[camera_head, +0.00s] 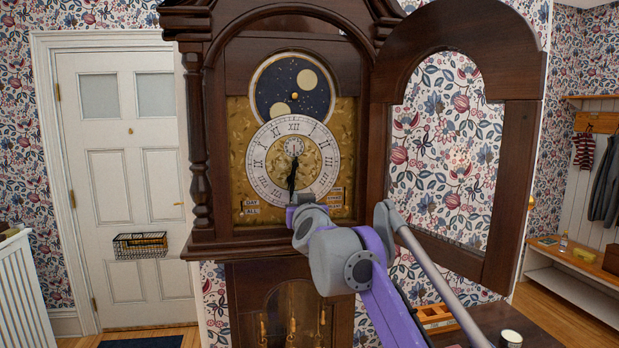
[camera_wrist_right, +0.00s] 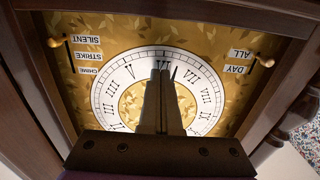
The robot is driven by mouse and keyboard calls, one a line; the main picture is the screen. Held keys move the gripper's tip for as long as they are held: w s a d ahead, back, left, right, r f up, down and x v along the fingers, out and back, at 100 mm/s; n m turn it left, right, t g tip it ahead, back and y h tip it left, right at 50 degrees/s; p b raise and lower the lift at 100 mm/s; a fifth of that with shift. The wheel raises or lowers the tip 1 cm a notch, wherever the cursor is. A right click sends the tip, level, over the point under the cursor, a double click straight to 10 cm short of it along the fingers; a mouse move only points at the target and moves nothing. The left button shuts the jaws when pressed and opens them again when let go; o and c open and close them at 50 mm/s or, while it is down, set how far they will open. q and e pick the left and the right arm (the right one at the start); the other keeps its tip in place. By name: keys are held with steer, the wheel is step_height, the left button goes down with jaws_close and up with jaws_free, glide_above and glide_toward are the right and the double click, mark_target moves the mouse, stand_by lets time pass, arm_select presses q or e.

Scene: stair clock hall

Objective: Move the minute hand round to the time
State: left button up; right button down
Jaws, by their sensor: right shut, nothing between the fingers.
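The longcase clock's round white dial (camera_head: 256,181) has Roman numerals and a gold centre. The black minute hand (camera_head: 292,178) points almost straight down, near VI and slightly to its VII side. The hour hand cannot be clearly told apart from it. My right gripper (camera_head: 294,198) is at the dial's lower edge, shut and empty. In the right wrist view the dial (camera_wrist_right: 104,112) is upside down, and the shut fingers (camera_wrist_right: 162,78) reach towards VI. A thin dark hand tip (camera_wrist_right: 174,72) shows just right of them; whether they touch is unclear. My left gripper is out of view.
The glazed clock door (camera_head: 518,160) stands open at the right, near my right arm. Side levers sit by the DAY/ALL plate (camera_wrist_right: 238,62) and the STRIKE plate (camera_wrist_right: 88,55). A dark table (camera_head: 520,325) is at lower right; a white door (camera_head: 120,180) is left.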

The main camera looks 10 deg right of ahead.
steer(key=shift+a, duration=0.3)
steer(key=shift+a, duration=0.7)
steer(key=shift+a+r, duration=0.1)
steer(key=shift+s+a+r, duration=0.1)
steer(key=shift+a+r, duration=0.05)
steer(key=shift+a, duration=0.45)
steer(key=shift+a+r, duration=0.1)
steer(key=shift+a+r, duration=0.2)
steer(key=shift+a, duration=0.3)
stand_by(0.4)
